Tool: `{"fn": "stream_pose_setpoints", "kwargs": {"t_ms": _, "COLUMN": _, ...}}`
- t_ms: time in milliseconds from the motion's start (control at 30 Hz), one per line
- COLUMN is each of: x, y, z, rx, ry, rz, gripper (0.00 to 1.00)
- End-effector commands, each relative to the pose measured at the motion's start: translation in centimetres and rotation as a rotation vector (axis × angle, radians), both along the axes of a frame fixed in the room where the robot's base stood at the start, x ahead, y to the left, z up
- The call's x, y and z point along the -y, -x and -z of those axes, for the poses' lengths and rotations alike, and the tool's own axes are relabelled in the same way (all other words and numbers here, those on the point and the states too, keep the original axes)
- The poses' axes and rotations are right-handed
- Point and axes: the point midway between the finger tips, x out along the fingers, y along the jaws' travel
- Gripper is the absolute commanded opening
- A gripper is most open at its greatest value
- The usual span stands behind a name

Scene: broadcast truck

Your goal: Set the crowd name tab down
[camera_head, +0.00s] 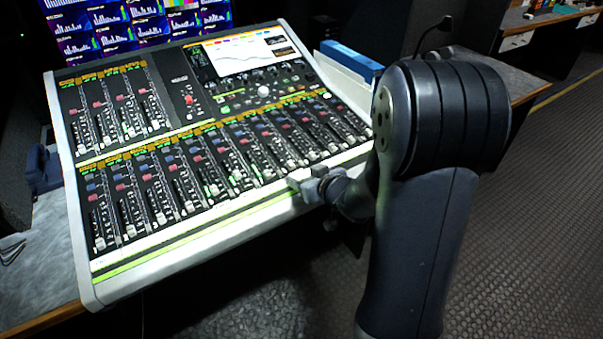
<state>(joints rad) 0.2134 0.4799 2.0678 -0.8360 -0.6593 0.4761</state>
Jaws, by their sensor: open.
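A mixing console (230,217) with rows of faders and small coloured buttons fills the middle of the view. A yellow-green strip (160,258) runs along its front edge. My gripper (303,186) is at the console's front edge, right of the middle, just beyond the lower fader row. It is small in the view, and its jaws are open. I cannot pick out the crowd name tab. Whether it lies on the console by the jaws or is hidden by the gripper I cannot tell.
The console's screen (252,53) is at its upper right. Monitors with blue graphs (105,32) stand behind it. A blue-topped box (350,57) is beyond its right side. My arm covers the right of the console. Open floor (545,210) lies to the right.

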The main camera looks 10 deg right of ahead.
Motion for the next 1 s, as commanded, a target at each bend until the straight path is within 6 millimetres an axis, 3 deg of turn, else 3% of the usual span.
{"fn": "stream_pose_setpoints", "kwargs": {"t_ms": 200, "x": 1.5, "y": 4.2, "z": -2.4, "rx": 0.002, "ry": 0.001, "rz": 0.005, "gripper": 0.59}}
{"fn": "stream_pose_setpoints", "kwargs": {"t_ms": 433, "x": 2.4, "y": 7.3, "z": -3.8, "rx": 0.0, "ry": 0.0, "rz": 0.002, "gripper": 0.59}}
{"fn": "stream_pose_setpoints", "kwargs": {"t_ms": 1000, "x": 2.6, "y": 8.1, "z": -4.0, "rx": 0.0, "ry": 0.0, "rz": -0.001, "gripper": 0.59}}
